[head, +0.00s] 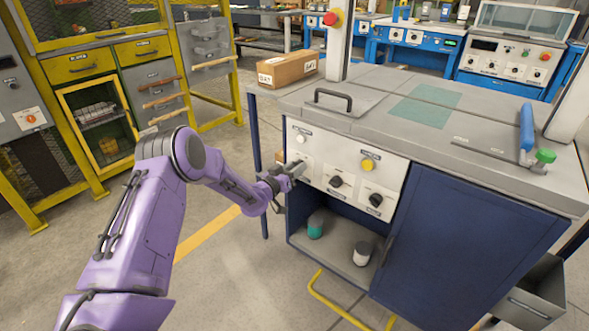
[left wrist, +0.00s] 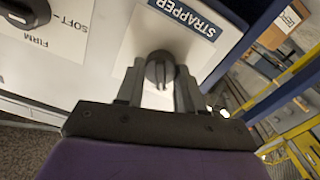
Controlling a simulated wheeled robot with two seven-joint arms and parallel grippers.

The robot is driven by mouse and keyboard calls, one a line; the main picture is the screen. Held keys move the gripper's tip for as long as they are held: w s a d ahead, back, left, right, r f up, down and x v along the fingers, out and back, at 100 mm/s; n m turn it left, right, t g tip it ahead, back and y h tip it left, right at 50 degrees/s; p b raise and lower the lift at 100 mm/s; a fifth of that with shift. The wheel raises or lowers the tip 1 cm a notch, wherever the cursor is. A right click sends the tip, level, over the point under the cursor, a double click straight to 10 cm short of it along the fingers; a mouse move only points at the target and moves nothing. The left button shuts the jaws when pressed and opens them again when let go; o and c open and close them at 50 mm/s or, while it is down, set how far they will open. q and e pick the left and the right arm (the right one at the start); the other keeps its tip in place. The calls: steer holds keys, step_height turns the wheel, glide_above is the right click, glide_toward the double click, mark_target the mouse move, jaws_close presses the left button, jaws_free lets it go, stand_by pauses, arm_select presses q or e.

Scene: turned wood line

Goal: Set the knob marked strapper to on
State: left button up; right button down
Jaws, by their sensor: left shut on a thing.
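The strapper knob (left wrist: 160,70) is a dark round knob on a white plate labelled STRAPPER (left wrist: 186,17) in the left wrist view. My left gripper (left wrist: 160,92) has a finger on each side of the knob and is shut on it. In the head view my left gripper (head: 295,170) reaches the left end of the white control panel (head: 318,158), and it hides the knob there. Which setting the knob points to cannot be read. My right gripper is not in view.
Two black knobs (head: 337,182) (head: 376,199) and a yellow button (head: 367,164) sit farther right on the panel. Another knob marked SOFT and FIRM (left wrist: 25,12) is beside the strapper plate. An open shelf (head: 335,246) with two small containers lies below. A cardboard box (head: 287,70) stands behind.

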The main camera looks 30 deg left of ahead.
arm_select(q)
steer(key=m+b, duration=0.2)
steer(key=m, duration=1)
steer(key=shift+d, duration=0.1)
stand_by(0.7)
steer(key=o, duration=1)
steer(key=shift+o, duration=0.2)
